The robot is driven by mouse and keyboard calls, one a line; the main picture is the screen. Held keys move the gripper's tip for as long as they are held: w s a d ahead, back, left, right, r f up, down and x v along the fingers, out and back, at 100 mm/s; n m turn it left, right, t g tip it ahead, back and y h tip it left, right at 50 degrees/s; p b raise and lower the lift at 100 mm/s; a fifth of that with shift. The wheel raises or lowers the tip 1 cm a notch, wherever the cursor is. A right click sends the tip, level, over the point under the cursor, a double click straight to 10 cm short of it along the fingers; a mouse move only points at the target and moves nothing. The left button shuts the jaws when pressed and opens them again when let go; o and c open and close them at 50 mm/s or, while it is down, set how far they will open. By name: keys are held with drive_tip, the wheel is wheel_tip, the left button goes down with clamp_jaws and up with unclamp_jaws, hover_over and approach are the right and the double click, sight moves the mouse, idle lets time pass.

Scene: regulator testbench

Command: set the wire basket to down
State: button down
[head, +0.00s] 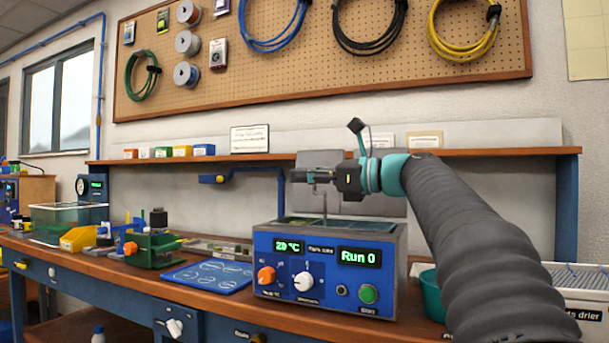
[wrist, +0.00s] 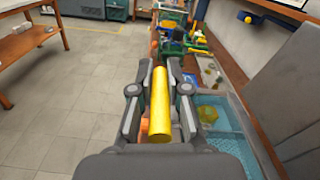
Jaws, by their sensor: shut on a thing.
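My gripper (head: 303,175) is above the blue-fronted bath (head: 318,268), pointing left. In the wrist view my gripper (wrist: 160,80) is shut on a yellow cylindrical handle (wrist: 160,105), with one finger on each side. A thin metal rod (head: 325,205) runs down from near the gripper toward the bath opening. In the wrist view a light blue meshed area (wrist: 228,128), seemingly the wire basket in the bath, lies to the right of the handle, with a yellowish piece (wrist: 208,112) there. The basket's depth and its join to the handle are hidden.
The bath's panel shows "Run 0", an orange knob (head: 266,275), a white knob (head: 303,281) and a green button (head: 368,294). A blue mat (head: 208,276) and a green fixture (head: 152,248) stand left. A drier (head: 580,290) stands right. A shelf (head: 490,151) runs behind.

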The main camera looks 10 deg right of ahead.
wheel_tip(320, 180, down, 7)
drive_tip(key=b, duration=0.2)
drive_tip(key=shift+r, duration=0.15)
drive_tip(key=c, duration=1.2)
unclamp_jaws()
drive_tip(key=shift+o, duration=0.3)
drive_tip(key=v, duration=1.2)
